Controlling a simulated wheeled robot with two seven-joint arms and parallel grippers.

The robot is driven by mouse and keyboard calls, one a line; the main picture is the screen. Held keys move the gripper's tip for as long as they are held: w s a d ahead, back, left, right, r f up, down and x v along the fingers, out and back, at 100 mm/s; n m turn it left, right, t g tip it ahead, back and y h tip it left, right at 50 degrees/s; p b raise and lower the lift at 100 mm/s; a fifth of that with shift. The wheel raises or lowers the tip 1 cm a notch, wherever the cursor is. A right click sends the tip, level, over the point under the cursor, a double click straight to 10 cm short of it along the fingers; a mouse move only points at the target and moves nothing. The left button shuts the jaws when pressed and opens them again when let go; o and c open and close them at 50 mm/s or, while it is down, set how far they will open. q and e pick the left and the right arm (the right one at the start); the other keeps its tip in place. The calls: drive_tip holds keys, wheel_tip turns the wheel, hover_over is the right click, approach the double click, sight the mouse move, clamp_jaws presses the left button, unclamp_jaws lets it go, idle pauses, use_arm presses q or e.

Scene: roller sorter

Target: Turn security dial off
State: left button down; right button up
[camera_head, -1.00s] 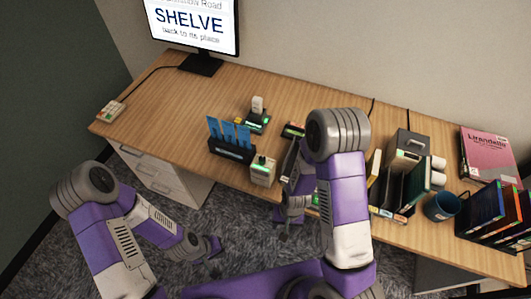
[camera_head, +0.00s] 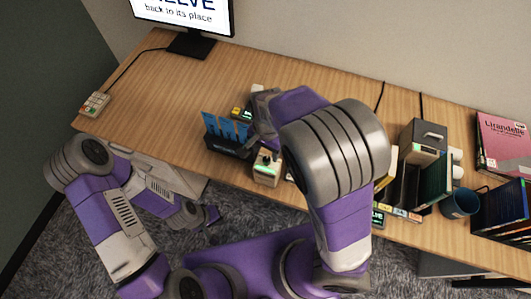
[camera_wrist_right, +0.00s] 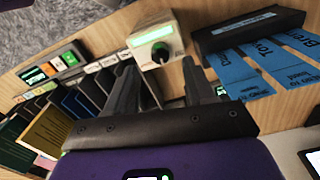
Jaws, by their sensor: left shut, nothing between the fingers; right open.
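The security dial is a small cream box (camera_head: 266,168) with a round knob on top and a green-lit panel, at the desk's front edge. In the head view my right arm hides part of this gripper. My left gripper (camera_head: 211,214) is shut and empty, low in front of the desk over the carpet.
A dark holder with blue slips (camera_head: 228,146) stands close left of the box. A rack of books and folders (camera_head: 400,190), a blue mug (camera_head: 460,202) and a grey box (camera_head: 423,140) are to the right.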

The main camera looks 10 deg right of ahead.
sight(267, 159)
wheel_tip(267, 159, down, 5)
drive_tip(key=shift+b, duration=0.9)
drive_tip(key=shift+c, duration=0.2)
clamp_jaws()
